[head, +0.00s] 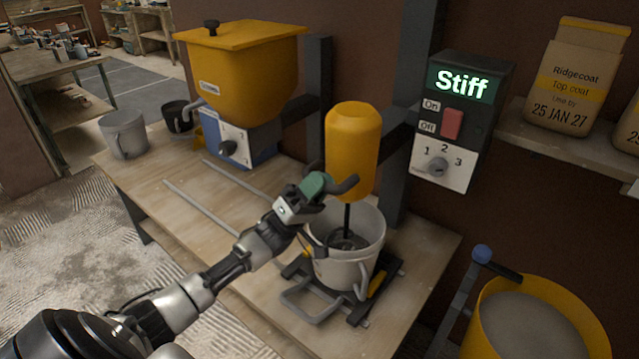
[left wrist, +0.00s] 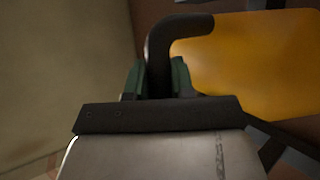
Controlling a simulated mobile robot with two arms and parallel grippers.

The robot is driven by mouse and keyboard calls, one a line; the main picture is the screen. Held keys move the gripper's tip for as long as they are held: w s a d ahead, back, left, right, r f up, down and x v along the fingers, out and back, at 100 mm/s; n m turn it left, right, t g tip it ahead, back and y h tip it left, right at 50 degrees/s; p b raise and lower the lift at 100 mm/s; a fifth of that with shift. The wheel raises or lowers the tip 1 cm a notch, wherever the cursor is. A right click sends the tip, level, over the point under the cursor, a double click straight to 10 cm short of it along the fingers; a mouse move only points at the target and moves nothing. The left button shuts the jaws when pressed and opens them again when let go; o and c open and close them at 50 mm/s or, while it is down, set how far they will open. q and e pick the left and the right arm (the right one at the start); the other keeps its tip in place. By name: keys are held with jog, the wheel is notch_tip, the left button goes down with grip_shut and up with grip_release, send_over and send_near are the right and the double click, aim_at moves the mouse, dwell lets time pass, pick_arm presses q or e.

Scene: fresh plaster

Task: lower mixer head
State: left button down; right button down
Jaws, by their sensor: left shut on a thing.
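The yellow mixer head (head: 351,150) is mounted on a dark upright, and its thin dark shaft (head: 347,217) reaches down into a grey bucket (head: 345,270). Grey material lies in the bucket, and the paddle end of the shaft cannot be made out. My left gripper (head: 318,186) is shut on the black handle (head: 346,184) at the lower part of the mixer head. In the left wrist view the green fingers close around the handle (left wrist: 180,25) beside the yellow head (left wrist: 250,65). My right gripper is not in view.
A control box (head: 450,125) reading "Stiff" hangs right of the mixer. A yellow hopper (head: 240,75) stands at the bench's back left, with a grey mug-like bucket (head: 124,134) left of it. Two metal rails (head: 208,210) lie on the bench. A yellow tub (head: 590,330) is at lower right.

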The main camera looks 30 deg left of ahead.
pick_arm(q)
jog(key=shift+d+f, duration=0.1)
jog(key=shift+f, duration=0.3)
jog(key=c, duration=1.2)
grip_release()
jog(key=shift+o, duration=1.1)
jog(key=shift+r, duration=0.1)
jog(key=b+v, duration=0.3)
jog(key=v, duration=0.8)
jog(key=shift+r, duration=0.1)
